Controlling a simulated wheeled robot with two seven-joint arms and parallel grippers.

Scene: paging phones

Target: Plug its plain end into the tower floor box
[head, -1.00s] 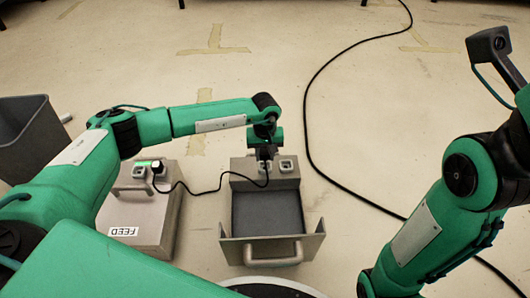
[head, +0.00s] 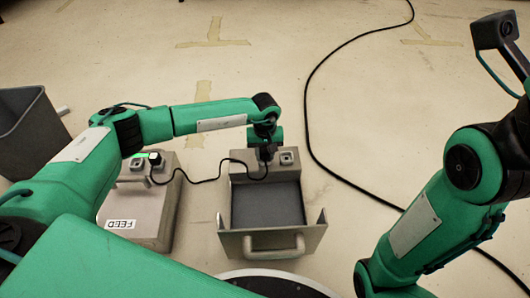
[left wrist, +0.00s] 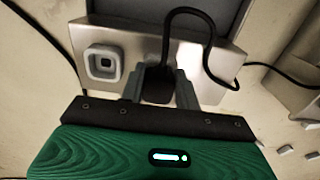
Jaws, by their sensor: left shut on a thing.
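My left gripper (head: 267,158) points down over the raised socket block of the grey floor box with an open tray (head: 233,240); I read no label on this box. It is shut on a black plug (left wrist: 157,86), with the cord looping up from it in the left wrist view. One square socket (head: 287,158) of this box is uncovered; it also shows in the left wrist view (left wrist: 103,62). The spot under the plug is hidden, so I cannot tell if it is seated. The cord (head: 205,181) runs to a black plug (head: 155,158) in the FEED box (head: 150,215).
A grey bin (head: 30,130) stands at the far left. A long black cable (head: 308,110) curves over the floor to the right of the tray box, passing behind my right arm. Open floor with tape marks (head: 213,40) lies beyond the boxes.

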